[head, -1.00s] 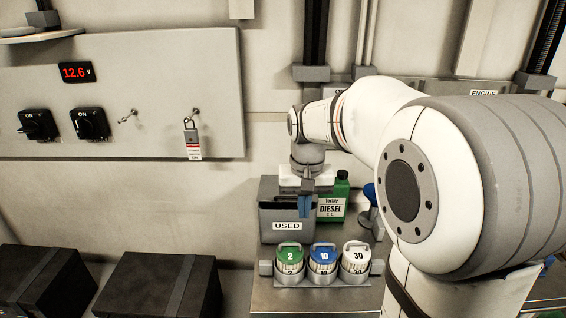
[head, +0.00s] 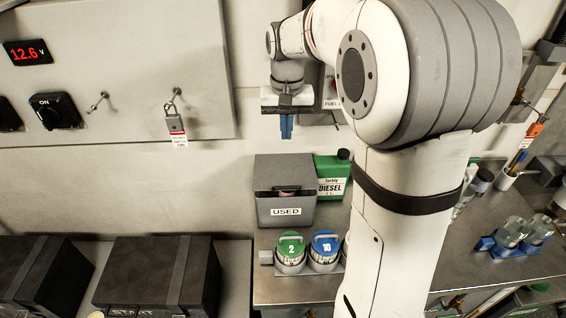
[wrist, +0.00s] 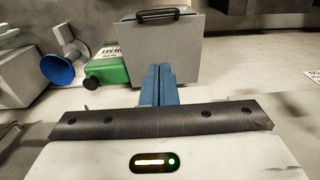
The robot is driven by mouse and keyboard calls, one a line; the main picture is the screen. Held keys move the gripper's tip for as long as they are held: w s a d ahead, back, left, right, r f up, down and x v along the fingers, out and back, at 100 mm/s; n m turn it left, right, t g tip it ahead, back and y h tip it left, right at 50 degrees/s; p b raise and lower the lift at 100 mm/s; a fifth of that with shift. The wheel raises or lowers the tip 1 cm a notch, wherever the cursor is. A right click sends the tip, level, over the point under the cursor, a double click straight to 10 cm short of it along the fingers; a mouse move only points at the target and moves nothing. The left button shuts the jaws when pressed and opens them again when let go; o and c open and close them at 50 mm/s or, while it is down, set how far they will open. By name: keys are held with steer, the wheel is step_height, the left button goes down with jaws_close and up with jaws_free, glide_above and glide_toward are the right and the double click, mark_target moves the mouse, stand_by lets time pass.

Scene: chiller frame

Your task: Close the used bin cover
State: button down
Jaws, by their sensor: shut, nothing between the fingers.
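The used bin (head: 286,213) is a grey box with a USED label on its front, standing on the bench left of the green diesel bottle. Its grey cover (head: 283,170) appears to lie flat across the top, with a dark handle near the front edge. The wrist view also shows the cover (wrist: 160,50) as a flat panel with its black handle at the far end. My gripper (head: 287,136) is shut and empty, with blue fingers pointing down, well above the bin and apart from it. The fingers (wrist: 164,70) overlap the cover's near edge in the wrist view.
The green diesel bottle (head: 332,177) stands close beside the bin. Numbered canisters, green (head: 290,253) and blue (head: 326,250), stand in front. A padlock (head: 175,122) hangs from the wall panel. Black cases (head: 155,275) sit at lower left. My arm hides part of the bench.

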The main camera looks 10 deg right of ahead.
steer(key=p, duration=0.2)
glide_above(287, 188)
steer(key=w, duration=0.4)
steer(key=f, duration=0.9)
steer(key=shift+w+d, duration=0.1)
steer(key=shift+d, duration=0.3)
steer(key=s+f, duration=0.2)
steer(key=shift+a+f, duration=0.25)
steer(key=shift+f, duration=0.05)
steer(key=shift+s+f, duration=0.35)
steer(key=shift+f, duration=0.1)
steer(key=f+b, duration=0.1)
steer(key=s+f+b, duration=0.1)
steer(key=f+b, duration=0.1)
steer(key=shift+s+a+f, duration=0.2)
steer(key=shift+f, duration=0.1)
steer(key=shift+r, duration=0.1)
step_height(287, 188, up, 8)
steer(key=shift+b, duration=0.45)
